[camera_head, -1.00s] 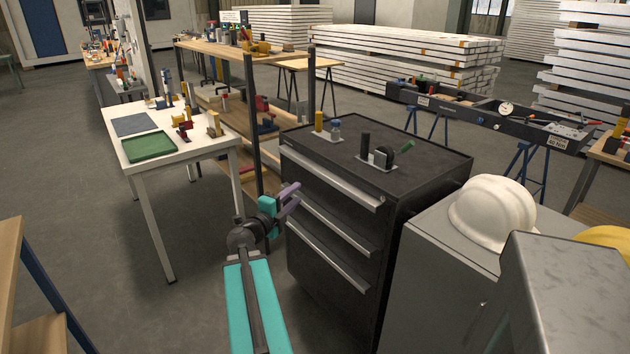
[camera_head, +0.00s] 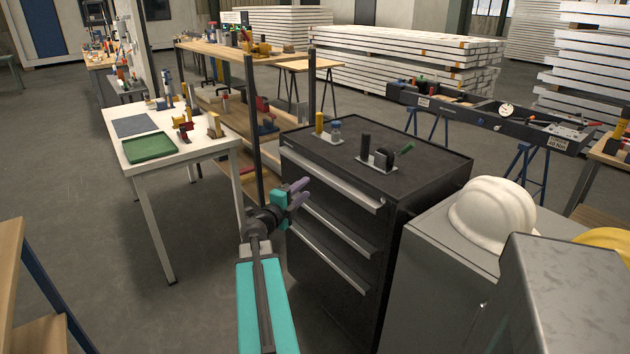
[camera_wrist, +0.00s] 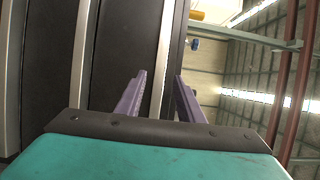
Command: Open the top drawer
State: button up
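The dark cabinet (camera_head: 440,162) stands in the middle of the head view with several drawers, all flush and closed. The top drawer (camera_head: 345,212) has a long silver handle (camera_head: 335,179) along its upper edge. My gripper (camera_head: 304,192) is in front of the cabinet's left part, close to this handle. Its two purple fingers are apart and empty. In the wrist view, turned on its side, the top handle (camera_wrist: 164,60) runs between the open fingertips (camera_wrist: 160,76). I cannot tell whether the fingers touch it.
A second handle (camera_head: 333,228) lies below. Small tools and bottles stand on the cabinet top. A white table (camera_head: 200,152) with a green tray (camera_head: 149,146) is at left. A grey cabinet (camera_head: 440,235) with a white helmet (camera_head: 493,213) is at right.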

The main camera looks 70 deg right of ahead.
aim_at(319, 177)
jog(key=shift+s+d, duration=0.25)
jog(key=shift+d, duration=1.2)
jog(key=shift+s+d, duration=0.3)
jog(key=shift+d, duration=1.15)
jog(key=shift+s+d, duration=0.25)
jog(key=shift+d, duration=1.2)
grip_shut()
jog(key=shift+a+f, duration=0.1)
jog(key=shift+a, duration=0.2)
jog(key=shift+s+d+p, duration=0.15)
jog(key=shift+d+p, duration=0.05)
jog(key=shift+p, duration=0.1)
